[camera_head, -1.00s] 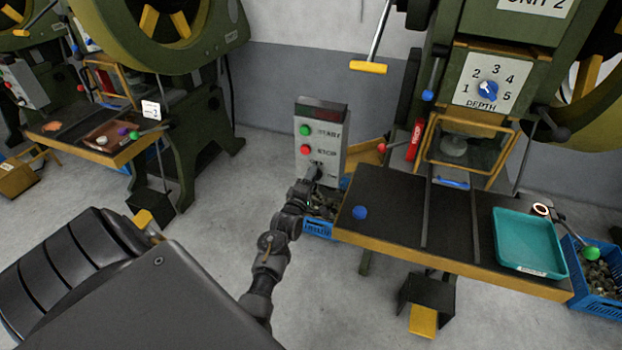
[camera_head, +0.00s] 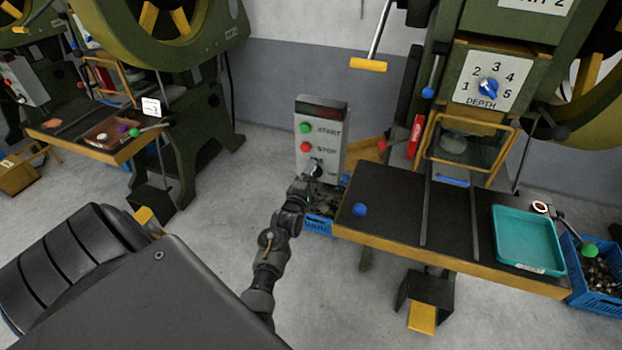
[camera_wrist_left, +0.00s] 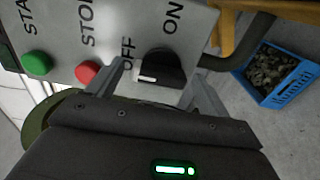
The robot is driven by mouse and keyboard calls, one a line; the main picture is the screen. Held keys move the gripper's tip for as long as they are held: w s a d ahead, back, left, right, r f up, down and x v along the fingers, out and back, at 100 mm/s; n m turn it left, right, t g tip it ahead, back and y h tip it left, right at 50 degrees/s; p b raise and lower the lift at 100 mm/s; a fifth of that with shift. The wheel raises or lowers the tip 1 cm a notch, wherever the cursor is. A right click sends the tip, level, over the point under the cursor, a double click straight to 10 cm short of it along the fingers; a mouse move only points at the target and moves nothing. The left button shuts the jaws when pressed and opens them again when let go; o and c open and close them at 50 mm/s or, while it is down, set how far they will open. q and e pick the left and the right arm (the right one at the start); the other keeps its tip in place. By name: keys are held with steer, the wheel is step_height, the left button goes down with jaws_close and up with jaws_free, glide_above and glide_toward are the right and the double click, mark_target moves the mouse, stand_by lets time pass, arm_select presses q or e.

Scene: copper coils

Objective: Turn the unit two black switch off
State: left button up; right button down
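The grey control box (camera_head: 331,130) stands left of the unit 2 press. It has a green START button (camera_head: 306,128) and a red STOP button (camera_head: 306,147). The black switch (camera_wrist_left: 163,67) shows in the left wrist view between the OFF and ON labels. Its white mark is at its lower left end, nearer the OFF label than the ON label. My left gripper (camera_wrist_left: 157,84) is open, with one finger on each side of the switch; I cannot tell whether they touch it. In the head view my left gripper (camera_head: 314,172) hides the switch. My right gripper is not in view.
A blue crate (camera_wrist_left: 276,74) of metal parts sits below the box. The press table (camera_head: 392,213) carries a teal tray (camera_head: 527,240) and a blue knob (camera_head: 360,210). The red STOP button (camera_wrist_left: 87,72) lies close to one finger. Another press stands at the left.

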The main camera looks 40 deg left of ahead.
arm_select(q)
steer(key=shift+s, duration=0.1)
steer(key=b+v, duration=0.1)
steer(key=v, duration=0.9)
steer(key=shift+s+d, duration=0.2)
steer(key=shift+s, duration=0.05)
stand_by(0.3)
steer(key=s+d+f+m+g+h, duration=0.2)
steer(key=d+f+m, duration=0.3)
steer(key=f, duration=0.5)
steer(key=s+d+f+m+g+h, duration=0.1)
steer(key=s+d+f+m+g, duration=0.3)
steer(key=f, duration=0.6)
steer(key=s+d+f+m+g+h, duration=0.1)
steer(key=d+f+m+h, duration=0.1)
steer(key=d+f+m, duration=0.6)
steer(key=s+f+m+g+h, duration=0.1)
steer(key=s+f+m+g, duration=0.35)
steer(key=s+f, duration=1.05)
steer(key=s+a+f+m+g, duration=0.1)
steer(key=s+f+g, duration=0.1)
steer(key=s, duration=0.8)
steer(key=s+a+f+m+g, duration=0.1)
steer(key=s+f+m+g, duration=0.1)
steer(key=s, duration=0.9)
steer(key=shift+a+f, duration=0.15)
steer(key=shift+a, duration=0.1)
